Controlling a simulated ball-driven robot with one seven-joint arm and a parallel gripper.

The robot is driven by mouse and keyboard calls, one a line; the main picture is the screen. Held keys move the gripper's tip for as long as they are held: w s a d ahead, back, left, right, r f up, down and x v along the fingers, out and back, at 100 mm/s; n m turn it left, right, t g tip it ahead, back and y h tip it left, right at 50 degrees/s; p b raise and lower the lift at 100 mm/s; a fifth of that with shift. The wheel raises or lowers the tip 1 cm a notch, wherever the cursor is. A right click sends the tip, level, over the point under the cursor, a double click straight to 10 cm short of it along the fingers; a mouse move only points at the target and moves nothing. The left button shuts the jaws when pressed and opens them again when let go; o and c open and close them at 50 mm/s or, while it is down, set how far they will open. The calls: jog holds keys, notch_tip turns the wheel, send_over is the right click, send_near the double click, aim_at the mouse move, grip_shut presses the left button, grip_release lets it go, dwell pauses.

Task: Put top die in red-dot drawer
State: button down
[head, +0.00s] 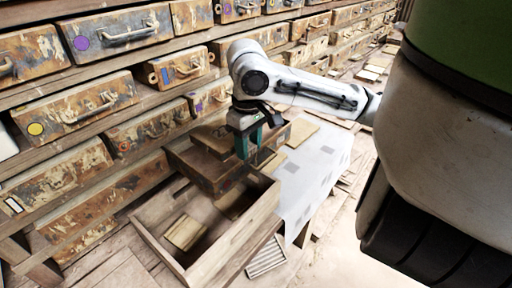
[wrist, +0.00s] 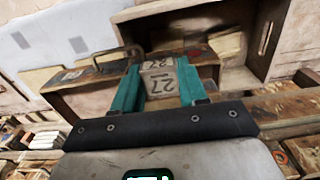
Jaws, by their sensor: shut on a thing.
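My gripper (head: 249,150) has teal fingers and points down above a pulled-out rusty drawer. In the wrist view my gripper (wrist: 160,90) is shut on a block marked 27 (wrist: 159,84), which I take as the die. In the head view the fingers mostly hide it. The rusty drawer (head: 205,178) has a handle and a 27 label in the wrist view (wrist: 75,76); I cannot tell whether the die touches it. The red-dot drawer (head: 150,132) is in the rack, left of my gripper, and looks shut.
An open wooden bin (head: 222,250) stands in front, with a tan block (head: 186,232) inside. Rusty drawers with coloured dots, such as a yellow-dot drawer (head: 75,108), line the rack. A pale sheet (head: 312,170) with grey squares lies to the right.

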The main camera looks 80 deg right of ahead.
aim_at(229, 135)
jog(key=shift+w+d+f+b, duration=0.45)
jog(key=shift+w+d, duration=0.15)
jog(key=shift+w, duration=0.4)
jog(key=shift+w+d+f+b, duration=0.3)
jog(key=shift+w+d+b, duration=0.2)
jog(key=shift+w, duration=0.45)
jog(key=shift+w+d+f+b, duration=0.4)
jog(key=shift+w+d, duration=0.25)
jog(key=shift+w, duration=0.35)
jog(key=shift+s+f+b, duration=0.1)
jog(key=shift+f+b, duration=1.5)
jog(key=shift+f, duration=1.05)
jog(key=c, duration=0.5)
grip_release()
jog(key=shift+f, duration=0.1)
notch_tip(229, 135, up, 11)
jog(key=shift+f, duration=0.1)
